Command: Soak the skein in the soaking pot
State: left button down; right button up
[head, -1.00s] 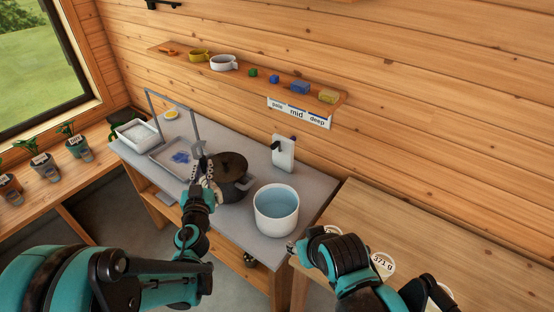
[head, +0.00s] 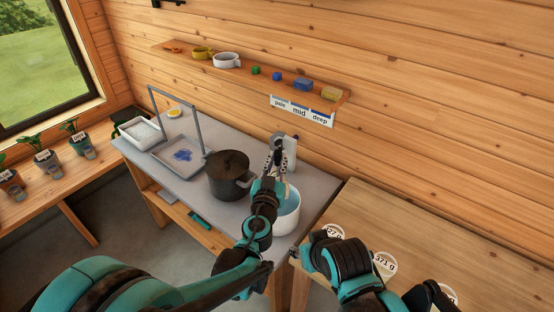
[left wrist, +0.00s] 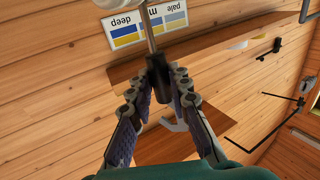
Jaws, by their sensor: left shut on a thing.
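My left gripper (head: 277,150) is raised over the counter, above the white pot (head: 290,217) of bluish water; my arm hides part of that pot. In the left wrist view the gripper (left wrist: 161,82) is shut on the dark handle (left wrist: 158,85) of a thin metal rod (left wrist: 149,28). A pale, rounded thing (left wrist: 118,3) shows at the rod's far end, cut off by the frame edge; I cannot tell whether it is the skein. The skein is not clearly visible in the head view. My right gripper (head: 294,250) is low at the counter's front right; its jaws are too small to read.
A tray (head: 165,160) with a blue stain sits under a metal frame (head: 177,95). A white dispenser (head: 291,157) stands behind. A shelf (head: 240,69) holds cups and colored blocks. A wooden table (head: 430,235) adjoins right.

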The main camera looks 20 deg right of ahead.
pick_arm(q)
jog(key=shift+f, duration=0.45)
jog(key=shift+a+f+b, duration=0.1)
jog(key=shift+b, duration=0.25)
notch_tip(320, 180, down, 10)
jog(key=b, duration=0.8)
jog(key=shift+r, duration=0.25)
jog(key=shift+f, duration=1.2)
dwell(2.3)
notch_tip(320, 180, up, 12)
jog(key=p, duration=0.8)
jog(key=shift+r+p, duration=0.1)
jog(key=shift+p, duration=0.2)
dwell(0.6)
